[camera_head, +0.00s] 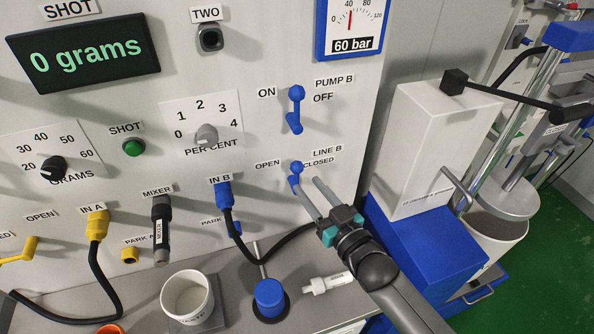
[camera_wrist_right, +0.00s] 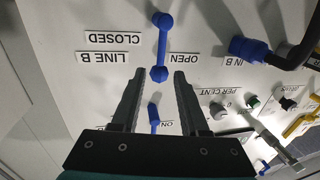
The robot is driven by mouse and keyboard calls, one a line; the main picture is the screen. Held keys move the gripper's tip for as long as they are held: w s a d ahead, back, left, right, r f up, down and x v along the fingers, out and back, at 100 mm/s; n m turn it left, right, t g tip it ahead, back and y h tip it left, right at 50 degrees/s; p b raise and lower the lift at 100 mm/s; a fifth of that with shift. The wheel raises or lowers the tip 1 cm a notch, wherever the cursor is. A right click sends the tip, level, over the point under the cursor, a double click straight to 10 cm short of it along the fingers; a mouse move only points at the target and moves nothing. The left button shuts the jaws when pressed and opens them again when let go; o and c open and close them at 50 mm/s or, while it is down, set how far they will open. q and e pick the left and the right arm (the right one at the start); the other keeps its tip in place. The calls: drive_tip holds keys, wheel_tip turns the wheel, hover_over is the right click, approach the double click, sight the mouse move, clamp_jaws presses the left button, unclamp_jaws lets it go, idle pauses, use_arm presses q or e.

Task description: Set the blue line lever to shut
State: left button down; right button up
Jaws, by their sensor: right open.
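The blue LINE B lever (camera_head: 296,168) is on the white panel, between the OPEN label on its left and the CLOSED label on its right. Its handle hangs about straight down, toward neither label. In the right wrist view, which is upside down, the lever (camera_wrist_right: 162,45) shows whole. My right gripper (camera_head: 308,185) is open and empty, close to the lever's lower end. In the wrist view its fingertips (camera_wrist_right: 158,72) lie either side of the lever's round end nearer them. I cannot tell whether they touch it. My left gripper is out of view.
The blue PUMP B lever (camera_head: 296,108) is just above, also hanging down. The blue IN B plug (camera_head: 223,194) and its black hose are to the left.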

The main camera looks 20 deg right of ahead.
sight(298, 174)
drive_tip(key=shift+x, duration=3.15)
clamp_jaws()
